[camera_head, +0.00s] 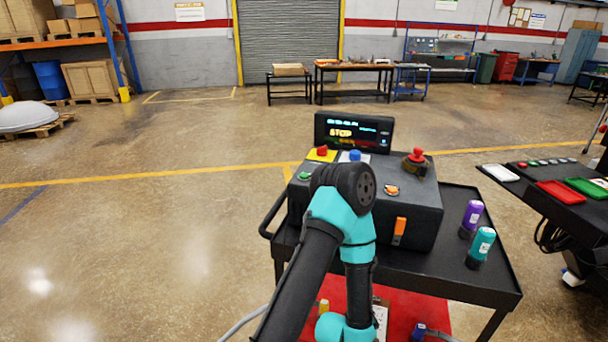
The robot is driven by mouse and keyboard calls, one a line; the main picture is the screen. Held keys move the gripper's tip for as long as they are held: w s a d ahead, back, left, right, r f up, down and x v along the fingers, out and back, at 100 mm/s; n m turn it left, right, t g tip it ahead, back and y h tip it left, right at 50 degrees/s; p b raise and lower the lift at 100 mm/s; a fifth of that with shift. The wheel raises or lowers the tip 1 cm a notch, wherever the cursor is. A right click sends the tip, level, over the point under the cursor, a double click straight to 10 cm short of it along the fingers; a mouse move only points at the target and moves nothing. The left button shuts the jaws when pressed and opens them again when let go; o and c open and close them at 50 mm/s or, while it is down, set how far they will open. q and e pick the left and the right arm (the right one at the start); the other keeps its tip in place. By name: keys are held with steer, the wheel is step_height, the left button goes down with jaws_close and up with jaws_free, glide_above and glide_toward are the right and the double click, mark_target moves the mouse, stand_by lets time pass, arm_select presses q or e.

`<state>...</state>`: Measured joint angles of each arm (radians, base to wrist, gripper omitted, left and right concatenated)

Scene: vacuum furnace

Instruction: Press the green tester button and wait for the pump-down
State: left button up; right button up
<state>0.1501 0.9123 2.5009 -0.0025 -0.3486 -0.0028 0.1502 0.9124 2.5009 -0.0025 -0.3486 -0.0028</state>
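A dark control box stands on a black cart. On its top left is a green button (304,176), partly beside my arm's raised joint. A red button on a yellow plate (322,155), a blue button (355,155), an orange button (392,190) and a red mushroom knob (417,155) are also on top. A display (353,132) at the back shows yellow text that reads like "STOP". One of my arms rises from the bottom and folds down again in front of the box, hiding part of its top and front. Neither gripper is visible.
A purple canister (472,216) and a teal canister (481,246) stand on the cart's right side. An orange part (399,230) is on the box front. A dark table with red (561,194) and green pieces is at the right. The floor at left is clear.

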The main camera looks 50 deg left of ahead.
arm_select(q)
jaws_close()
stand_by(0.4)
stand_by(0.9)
